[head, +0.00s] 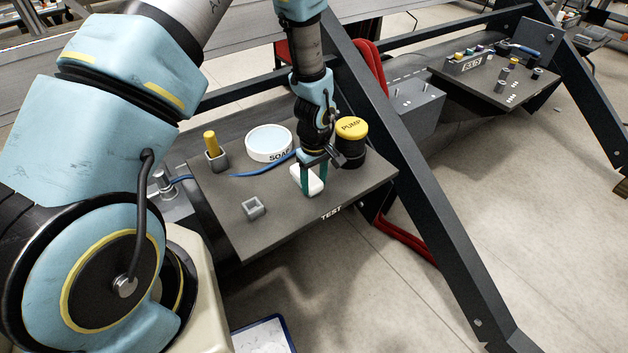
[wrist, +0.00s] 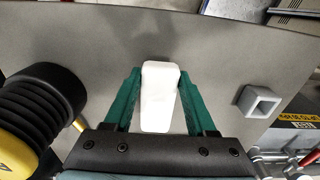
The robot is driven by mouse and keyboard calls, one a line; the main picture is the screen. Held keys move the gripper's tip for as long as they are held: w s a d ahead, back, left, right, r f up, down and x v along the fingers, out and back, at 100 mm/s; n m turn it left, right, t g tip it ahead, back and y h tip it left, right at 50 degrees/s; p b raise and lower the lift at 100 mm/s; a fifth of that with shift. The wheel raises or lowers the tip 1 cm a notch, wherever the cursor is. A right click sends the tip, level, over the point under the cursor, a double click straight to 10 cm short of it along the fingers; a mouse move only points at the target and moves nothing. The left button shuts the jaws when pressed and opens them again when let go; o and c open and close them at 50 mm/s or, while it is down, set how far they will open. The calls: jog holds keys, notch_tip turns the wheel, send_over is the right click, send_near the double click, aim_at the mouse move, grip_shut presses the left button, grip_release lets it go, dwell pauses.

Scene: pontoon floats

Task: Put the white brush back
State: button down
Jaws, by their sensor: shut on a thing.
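The white brush (head: 313,187) is a plain white block-like piece; in the wrist view (wrist: 160,100) it is long and tapers toward the gripper. My gripper (head: 314,180) points down over the dark board marked TEST, its green fingers on either side of the brush, shut on it. Whether the brush touches the board I cannot tell. A grey square holder (head: 253,208) stands empty to the left of the gripper, near the board's front edge; it also shows at right in the wrist view (wrist: 258,102). A second grey holder (head: 217,160) holds a yellow-handled brush (head: 211,141).
A round white SOAP dish (head: 269,143) stands behind the gripper. A black bellows pump with a yellow top (head: 351,128) stands close on its right. A blue hose (head: 262,172) crosses the board (head: 345,190). A dark slanted beam (head: 420,190) rises at right.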

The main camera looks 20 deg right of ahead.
jog(key=shift+c, duration=1.1)
grip_release()
notch_tip(320, 180, up, 12)
jog(key=b, duration=0.3)
jog(key=w+a+r+m, duration=0.15)
jog(key=a+r, duration=0.25)
jog(key=a, duration=0.5)
jog(key=w+a+r, duration=0.3)
jog(key=a+r, duration=0.1)
jog(key=a, duration=0.4)
jog(key=s+a+r+m, duration=0.1)
jog(key=s+a+r, duration=0.1)
jog(key=a, duration=0.5)
jog(key=s+a+r+m+t, duration=0.1)
jog(key=s+a+r, duration=0.1)
jog(key=a, duration=0.5)
jog(key=shift+s, duration=0.45)
